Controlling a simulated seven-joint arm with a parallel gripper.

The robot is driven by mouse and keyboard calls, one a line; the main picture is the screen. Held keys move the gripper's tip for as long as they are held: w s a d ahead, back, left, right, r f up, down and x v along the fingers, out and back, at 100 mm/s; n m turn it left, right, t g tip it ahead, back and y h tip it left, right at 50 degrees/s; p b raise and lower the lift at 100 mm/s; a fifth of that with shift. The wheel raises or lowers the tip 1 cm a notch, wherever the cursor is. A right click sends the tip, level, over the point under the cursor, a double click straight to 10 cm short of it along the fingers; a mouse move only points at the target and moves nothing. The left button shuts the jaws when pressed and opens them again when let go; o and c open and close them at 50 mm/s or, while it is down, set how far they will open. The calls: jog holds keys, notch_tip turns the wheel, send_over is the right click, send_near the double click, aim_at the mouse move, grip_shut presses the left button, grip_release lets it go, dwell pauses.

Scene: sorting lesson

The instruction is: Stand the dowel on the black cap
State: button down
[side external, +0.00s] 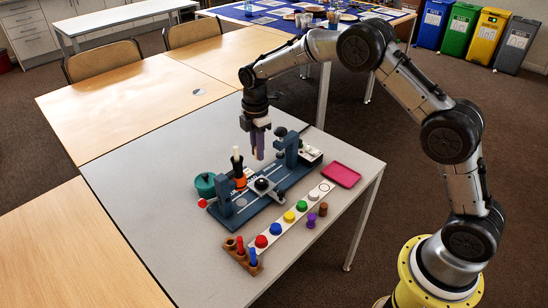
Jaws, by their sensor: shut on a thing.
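My gripper (257,154) hangs above the back of a blue-grey fixture (247,209), fingers pointing down. It is shut on a slim purplish piece, which I take for the dowel; its edges blend with the fingers. The piece is clear of the fixture below. A round black cap-like part (263,184) sits at the middle of the fixture, lower in the picture than my gripper. Another dark round knob (281,131) tops the fixture's right post. I cannot tell for certain which is the black cap.
A white strip with red, blue, yellow and green caps (302,206) lies in front. A wooden rack with pegs (241,254), two small spools (311,220) and a pink tray (341,175) are nearby.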

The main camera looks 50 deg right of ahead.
aim_at(261, 181)
jog(key=f, duration=0.1)
jog(key=d+f, duration=0.1)
jog(key=f, duration=0.1)
jog(key=shift+w+d+f, duration=0.2)
jog(key=shift+d+f, duration=0.05)
jog(key=shift+f, duration=3.05)
jog(key=shift+f, duration=0.3)
jog(key=shift+c, duration=1.6)
grip_release()
notch_tip(261, 181, up, 7)
jog(key=shift+r, duration=0.1)
